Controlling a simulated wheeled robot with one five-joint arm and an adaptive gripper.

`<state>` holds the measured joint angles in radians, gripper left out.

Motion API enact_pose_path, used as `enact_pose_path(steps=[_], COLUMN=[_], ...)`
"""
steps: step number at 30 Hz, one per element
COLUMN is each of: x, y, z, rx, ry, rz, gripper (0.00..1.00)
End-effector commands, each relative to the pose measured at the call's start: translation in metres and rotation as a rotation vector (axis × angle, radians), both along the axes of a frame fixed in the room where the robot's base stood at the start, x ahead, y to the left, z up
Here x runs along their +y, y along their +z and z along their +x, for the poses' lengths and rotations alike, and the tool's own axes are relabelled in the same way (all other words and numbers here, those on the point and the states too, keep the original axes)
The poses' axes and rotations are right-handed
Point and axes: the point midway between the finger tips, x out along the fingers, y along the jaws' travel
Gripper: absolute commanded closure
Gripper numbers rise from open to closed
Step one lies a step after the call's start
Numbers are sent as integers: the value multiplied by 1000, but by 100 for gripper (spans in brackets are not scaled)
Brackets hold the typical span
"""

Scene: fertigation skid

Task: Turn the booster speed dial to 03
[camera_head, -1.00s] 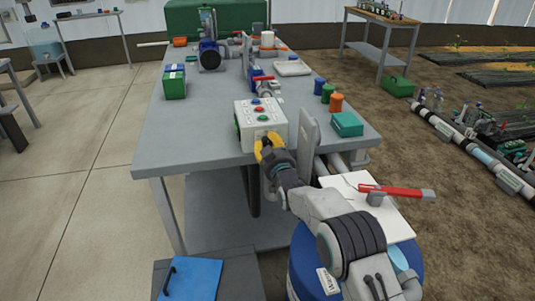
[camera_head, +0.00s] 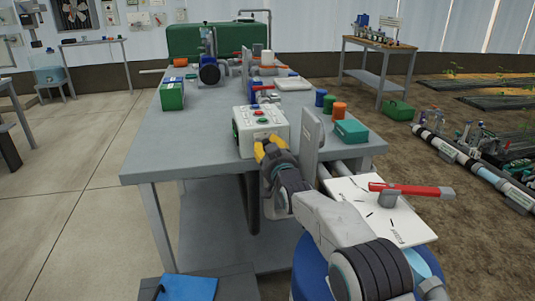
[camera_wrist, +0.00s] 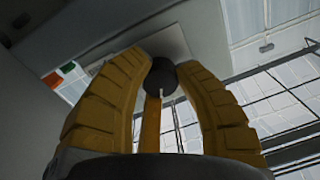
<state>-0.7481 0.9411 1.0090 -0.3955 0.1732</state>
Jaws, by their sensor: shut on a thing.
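A white control box (camera_head: 246,137) with coloured buttons on top stands at the near edge of the grey table. My gripper (camera_head: 267,148) is at the front face of this box, its yellow fingers hiding the dial in the head view. In the wrist view a round black knob (camera_wrist: 162,76) sits between the tips of my gripper (camera_wrist: 163,70), which is shut on it. A thin pale line shows at the knob's lower edge. I cannot read any speed number or scale.
An upright grey plate (camera_head: 312,137) stands just right of the box. A teal box (camera_head: 351,131) and several coloured caps are farther right on the table (camera_head: 170,150).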

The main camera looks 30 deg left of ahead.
Motion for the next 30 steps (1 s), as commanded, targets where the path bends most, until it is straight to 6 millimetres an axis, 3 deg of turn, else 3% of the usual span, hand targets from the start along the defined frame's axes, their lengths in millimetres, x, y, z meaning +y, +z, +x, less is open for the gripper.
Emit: enact_pose_path(steps=[8, 9, 17, 30], x=[-2, -2, -1, -3], y=[7, 7, 3, 2], z=[1, 1, 1, -3], rx=[-9, -9, -4, -1], ry=[-3, -3, -1, 0], rz=[9, 9, 5, 2], gripper=[100, 68, 45, 44])
